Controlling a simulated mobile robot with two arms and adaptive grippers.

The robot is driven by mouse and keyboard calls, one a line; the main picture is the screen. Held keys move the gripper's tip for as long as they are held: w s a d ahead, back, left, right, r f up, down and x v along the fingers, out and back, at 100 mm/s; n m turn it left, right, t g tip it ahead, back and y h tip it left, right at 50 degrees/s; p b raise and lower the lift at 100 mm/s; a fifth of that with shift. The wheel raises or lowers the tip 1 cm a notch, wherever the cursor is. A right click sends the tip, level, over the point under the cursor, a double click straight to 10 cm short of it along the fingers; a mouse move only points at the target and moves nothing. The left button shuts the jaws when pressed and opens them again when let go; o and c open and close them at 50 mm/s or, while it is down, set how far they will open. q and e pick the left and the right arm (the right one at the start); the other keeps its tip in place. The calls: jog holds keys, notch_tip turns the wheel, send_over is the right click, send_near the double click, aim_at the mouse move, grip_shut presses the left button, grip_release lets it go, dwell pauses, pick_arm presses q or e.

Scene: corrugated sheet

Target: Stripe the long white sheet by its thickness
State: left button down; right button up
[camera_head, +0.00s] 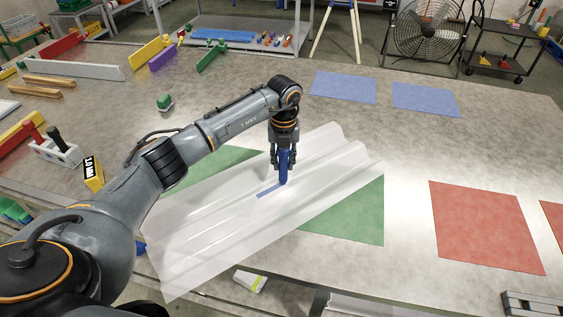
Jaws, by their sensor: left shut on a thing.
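The long white corrugated sheet (205,225) is translucent and lies slantwise on the table, over green mats. A short blue stripe (268,190) is on it near the middle. My left gripper (284,160) points down over the sheet and is shut on a blue marker (284,172). The marker's lower end is at the right end of the stripe and looks to touch the sheet. My right gripper is not in view.
A green mat (362,222) shows at the sheet's right. A red mat (487,227) and blue mats (343,87) lie apart. A white-green tube (250,281) is by the front edge. A yellow box (93,174) and a tool holder (58,152) stand left.

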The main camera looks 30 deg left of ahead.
pick_arm(q)
notch_tip(320, 180, up, 8)
jog(key=p, duration=0.5)
jog(key=shift+p, duration=0.35)
dwell(0.4)
